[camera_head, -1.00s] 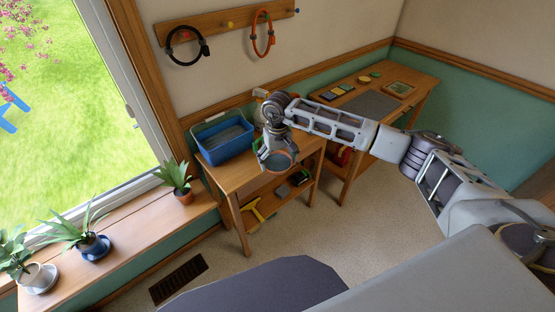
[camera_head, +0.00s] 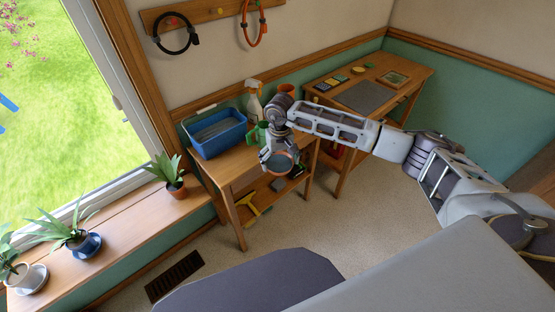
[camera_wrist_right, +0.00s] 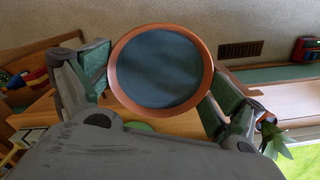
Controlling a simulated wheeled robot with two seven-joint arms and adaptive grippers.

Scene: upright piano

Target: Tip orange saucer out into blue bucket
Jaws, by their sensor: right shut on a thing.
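The orange saucer (camera_head: 281,164) is between the fingers of my right gripper (camera_head: 279,156), in front of the small wooden table. In the right wrist view, the saucer (camera_wrist_right: 157,66) shows as an orange rim around a dark blue-grey round inside. The right gripper (camera_wrist_right: 158,88) is shut on its rim, one finger at each side. The blue bucket (camera_head: 222,146) stands on the small table, left of and behind the gripper. It is open at the top, with a pale handle at its back edge. The saucer is apart from the bucket. My left gripper is out of view.
A spray bottle (camera_head: 254,103) and an orange pot (camera_head: 286,89) stand near the bucket, partly behind my right arm. A yellow tool (camera_head: 254,208) lies on the lower shelf. A desk (camera_head: 415,76) stands at the back right. Potted plants (camera_head: 171,176) line the windowsill at left.

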